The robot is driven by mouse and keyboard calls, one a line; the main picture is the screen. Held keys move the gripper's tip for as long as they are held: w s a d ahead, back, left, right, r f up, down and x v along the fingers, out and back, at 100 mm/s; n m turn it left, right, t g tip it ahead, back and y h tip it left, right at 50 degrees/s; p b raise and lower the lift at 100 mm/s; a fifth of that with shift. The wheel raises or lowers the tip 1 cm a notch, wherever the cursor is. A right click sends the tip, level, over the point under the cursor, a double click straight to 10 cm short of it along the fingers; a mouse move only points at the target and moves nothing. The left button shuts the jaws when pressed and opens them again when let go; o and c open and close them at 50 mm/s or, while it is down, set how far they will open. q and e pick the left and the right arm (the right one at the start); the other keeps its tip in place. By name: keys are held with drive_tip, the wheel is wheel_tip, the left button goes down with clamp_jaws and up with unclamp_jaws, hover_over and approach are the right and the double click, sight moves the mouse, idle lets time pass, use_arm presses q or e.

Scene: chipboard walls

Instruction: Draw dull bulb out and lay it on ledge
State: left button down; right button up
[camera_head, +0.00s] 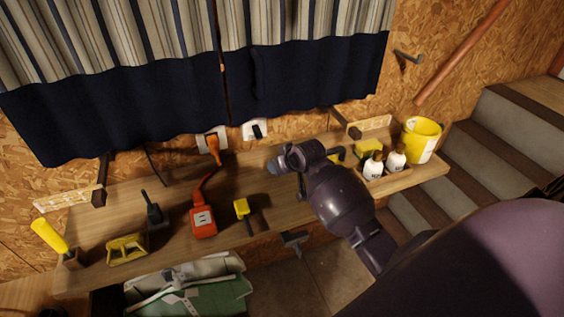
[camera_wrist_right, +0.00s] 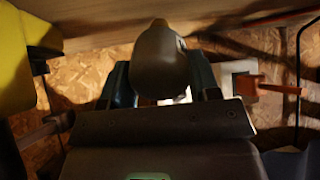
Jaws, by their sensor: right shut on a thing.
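A dull grey-brown rounded thing, which looks like the bulb (camera_wrist_right: 160,58), sits between the fingers of my right gripper (camera_wrist_right: 163,86) in the right wrist view. The gripper is shut on it. A bright white patch shows behind its lower end; I cannot tell whether the bulb touches anything there. In the head view my right gripper (camera_head: 274,166) is over the back part of the wooden ledge (camera_head: 275,205), below the wall sockets, and the bulb cannot be made out. My left gripper is not in view.
An orange plug (camera_head: 213,148) and a dark plug (camera_head: 257,131) sit at the wall sockets. A red meter (camera_head: 203,220), a yellow-headed tool (camera_head: 242,210) and a yellow clamp-like thing (camera_head: 127,249) lie left. White bottles (camera_head: 373,168) and a yellow tin (camera_head: 420,140) stand right.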

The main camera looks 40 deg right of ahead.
drive_tip(key=o, duration=1.2)
drive_tip(key=shift+o, duration=0.2)
drive_tip(key=v, duration=1.1)
drive_tip(key=shift+w, duration=0.1)
